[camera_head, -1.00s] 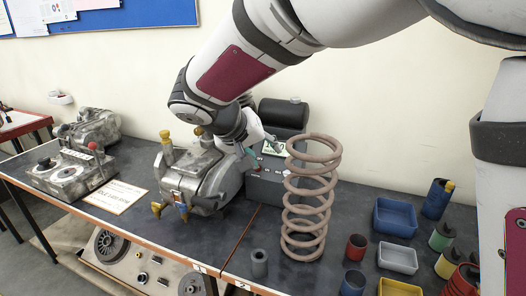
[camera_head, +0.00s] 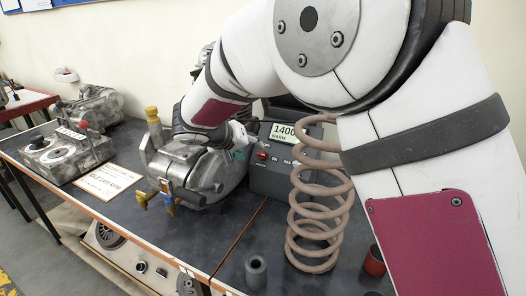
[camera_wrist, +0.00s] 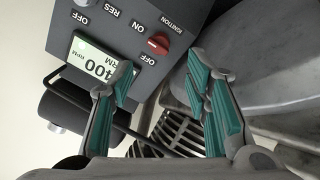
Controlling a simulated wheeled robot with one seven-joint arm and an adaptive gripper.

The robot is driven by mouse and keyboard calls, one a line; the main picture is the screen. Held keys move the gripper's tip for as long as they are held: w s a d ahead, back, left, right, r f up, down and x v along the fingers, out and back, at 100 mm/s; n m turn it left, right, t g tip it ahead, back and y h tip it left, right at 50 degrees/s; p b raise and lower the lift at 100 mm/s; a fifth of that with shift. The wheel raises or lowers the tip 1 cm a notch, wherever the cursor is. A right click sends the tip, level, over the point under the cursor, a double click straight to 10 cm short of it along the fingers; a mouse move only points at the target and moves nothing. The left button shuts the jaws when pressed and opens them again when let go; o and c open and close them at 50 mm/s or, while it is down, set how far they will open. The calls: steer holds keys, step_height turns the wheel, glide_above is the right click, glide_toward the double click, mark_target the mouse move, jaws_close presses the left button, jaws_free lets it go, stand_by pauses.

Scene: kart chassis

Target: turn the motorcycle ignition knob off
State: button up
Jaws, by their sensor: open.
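The red ignition knob (camera_wrist: 158,43) is on the grey control box (camera_wrist: 130,10), with IGNITION, ON and OFF printed around it. I cannot tell which mark it points to. It also shows as a small red spot in the head view (camera_head: 262,155). My gripper (camera_wrist: 163,82) is open with teal finger pads, and nothing is between them. In the wrist view the knob lies just beyond the fingertips, apart from them. In the head view my gripper (camera_head: 240,150) is at the left side of the box, partly hidden by my arm.
The lit display (camera_wrist: 98,60) beside the knob reads 1400 RPM. A metal engine (camera_head: 200,172) stands close on the left. A tall coil spring (camera_head: 318,215) stands in front of the box. A grey cylinder (camera_head: 256,271) is near the bench's front.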

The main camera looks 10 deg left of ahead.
mark_target(259, 154)
steer(key=x, duration=0.8)
steer(key=shift+w+f, duration=0.15)
steer(key=shift+w, duration=0.05)
jaws_close()
